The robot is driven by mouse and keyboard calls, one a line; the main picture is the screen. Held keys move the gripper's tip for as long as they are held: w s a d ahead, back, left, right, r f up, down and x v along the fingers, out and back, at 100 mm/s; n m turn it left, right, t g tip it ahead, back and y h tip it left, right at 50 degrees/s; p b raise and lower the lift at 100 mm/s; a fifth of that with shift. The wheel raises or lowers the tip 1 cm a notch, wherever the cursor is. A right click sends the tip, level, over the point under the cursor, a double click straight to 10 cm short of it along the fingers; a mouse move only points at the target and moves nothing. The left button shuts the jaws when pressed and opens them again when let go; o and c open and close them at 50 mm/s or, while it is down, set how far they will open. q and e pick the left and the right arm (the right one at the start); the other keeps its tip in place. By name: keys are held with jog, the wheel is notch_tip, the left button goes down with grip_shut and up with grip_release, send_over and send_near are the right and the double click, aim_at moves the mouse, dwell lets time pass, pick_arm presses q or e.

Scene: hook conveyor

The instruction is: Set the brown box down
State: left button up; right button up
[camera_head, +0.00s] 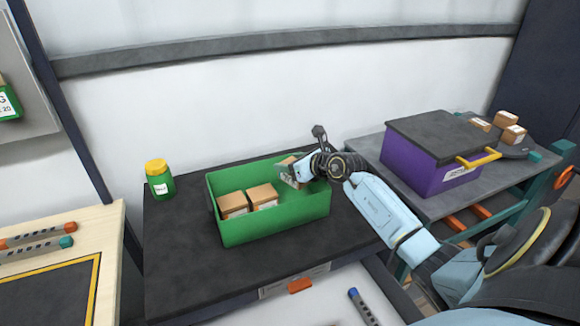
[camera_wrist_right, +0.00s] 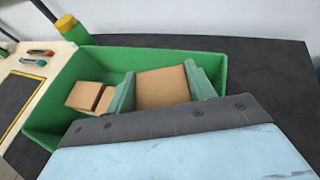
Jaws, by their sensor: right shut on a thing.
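The brown box (camera_head: 289,170) is between the fingers of my right gripper (camera_head: 298,172), over the right rear part of the green bin (camera_head: 270,230). In the right wrist view the box (camera_wrist_right: 162,87) shows its plain top between the two greenish fingers (camera_wrist_right: 162,92). The gripper is shut on it. The box looks tilted in the head view; its underside is hidden, so I cannot tell whether it touches the bin floor. Two other brown boxes, the left one (camera_head: 232,204) and the right one (camera_head: 263,195), sit inside the bin at the left. My left gripper is out of view.
The bin stands on a dark table (camera_head: 180,270). A green jar with a yellow lid (camera_head: 158,177) stands left of it. A purple crate with a dark lid (camera_head: 430,160) and several small boxes (camera_head: 507,120) are on the grey table at right. The bin's right front looks free.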

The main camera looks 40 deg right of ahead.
jog(key=shift+w+f, duration=0.15)
jog(key=shift+f, duration=0.35)
jog(key=shift+f+b, duration=0.35)
jog(key=shift+f, duration=0.3)
jog(key=o, duration=1)
jog(key=shift+r, duration=0.3)
jog(key=v, duration=0.8)
jog(key=p+v, duration=0.1)
jog(key=v, duration=0.3)
jog(key=shift+r, duration=0.35)
